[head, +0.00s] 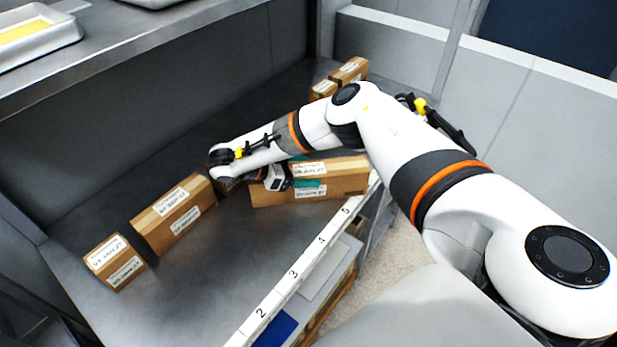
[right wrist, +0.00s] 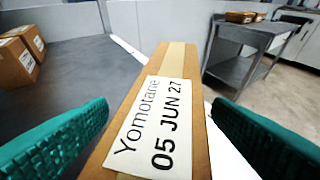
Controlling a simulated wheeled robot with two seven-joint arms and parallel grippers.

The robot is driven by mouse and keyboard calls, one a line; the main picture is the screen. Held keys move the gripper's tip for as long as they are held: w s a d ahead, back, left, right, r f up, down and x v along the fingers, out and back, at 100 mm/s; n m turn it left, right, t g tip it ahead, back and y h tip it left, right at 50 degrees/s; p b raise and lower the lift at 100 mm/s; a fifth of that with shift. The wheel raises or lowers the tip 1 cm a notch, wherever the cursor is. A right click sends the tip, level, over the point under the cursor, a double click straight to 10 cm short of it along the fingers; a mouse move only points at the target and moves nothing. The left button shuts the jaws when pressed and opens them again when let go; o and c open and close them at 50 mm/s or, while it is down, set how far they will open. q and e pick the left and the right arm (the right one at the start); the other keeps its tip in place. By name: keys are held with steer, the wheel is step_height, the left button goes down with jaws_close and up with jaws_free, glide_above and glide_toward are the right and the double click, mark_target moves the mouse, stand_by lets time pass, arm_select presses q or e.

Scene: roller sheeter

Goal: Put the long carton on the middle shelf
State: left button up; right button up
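The long carton (head: 345,181) is a brown box with white labels, standing on a grey metal shelf (head: 190,285) near its numbered front edge. My right gripper (head: 304,170) is over it, with one teal finger on the far side and one on the near side. In the right wrist view the carton's taped top and label (right wrist: 150,125) lie between the two spread fingers (right wrist: 160,140). Gaps show between the fingers and the carton, so the gripper looks open around it. My left gripper is not in view.
Other cartons stand on the same shelf: a small one (head: 115,262), a larger one (head: 172,214) and some at the far end (head: 350,70). An upper shelf (head: 135,45) with trays overhangs at the left. A lower level holds a blue item (head: 275,328).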

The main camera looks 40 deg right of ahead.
steer(key=c, duration=1.3)
